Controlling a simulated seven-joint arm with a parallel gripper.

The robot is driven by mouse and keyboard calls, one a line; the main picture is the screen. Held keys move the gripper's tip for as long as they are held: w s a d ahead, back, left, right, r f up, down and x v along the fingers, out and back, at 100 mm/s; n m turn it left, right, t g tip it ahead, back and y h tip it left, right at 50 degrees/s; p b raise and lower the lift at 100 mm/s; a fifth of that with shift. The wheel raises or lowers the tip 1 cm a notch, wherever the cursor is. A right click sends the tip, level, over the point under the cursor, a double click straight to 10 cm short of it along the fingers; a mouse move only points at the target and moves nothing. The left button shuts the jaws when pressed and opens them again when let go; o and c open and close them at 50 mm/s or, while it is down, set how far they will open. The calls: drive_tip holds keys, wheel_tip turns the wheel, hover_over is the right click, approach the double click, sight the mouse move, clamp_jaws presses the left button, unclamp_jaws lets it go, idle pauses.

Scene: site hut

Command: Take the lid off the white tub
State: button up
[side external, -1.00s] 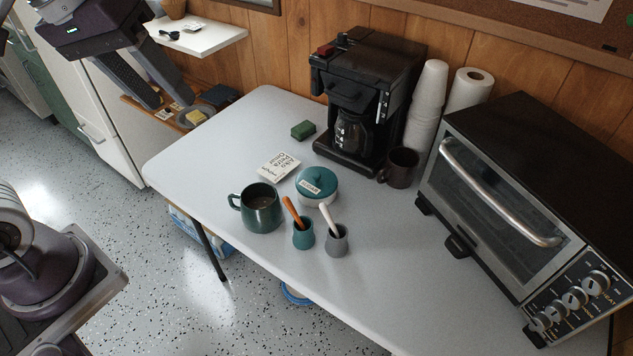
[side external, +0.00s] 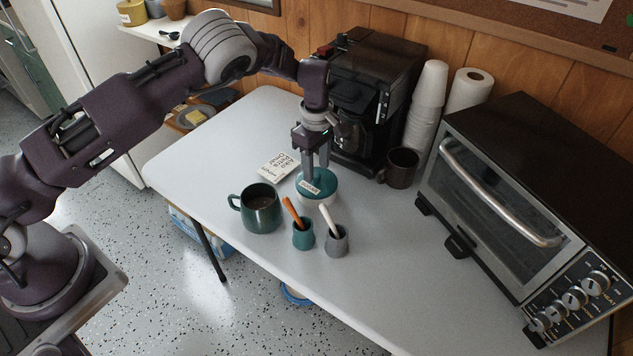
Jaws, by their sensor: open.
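The white tub (side external: 318,201) stands on the table with its teal lid (side external: 327,186) on top. A small label shows on the lid. My gripper (side external: 316,177) points down over the lid, its fingers open and spread above or around the middle of the lid. The knob of the lid is hidden by the fingers, and I cannot tell whether they touch it.
A green mug (side external: 261,212), a teal pot (side external: 303,236) and a grey pot (side external: 337,244) with spoons stand in front. A card (side external: 277,166) lies at left. The coffee maker (side external: 372,85) and brown mug (side external: 401,168) are behind. The toaster oven (side external: 520,200) is at right.

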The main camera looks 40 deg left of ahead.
wheel_tip(320, 180, down, 2)
drive_tip(key=shift+f, duration=0.15)
clamp_jaws()
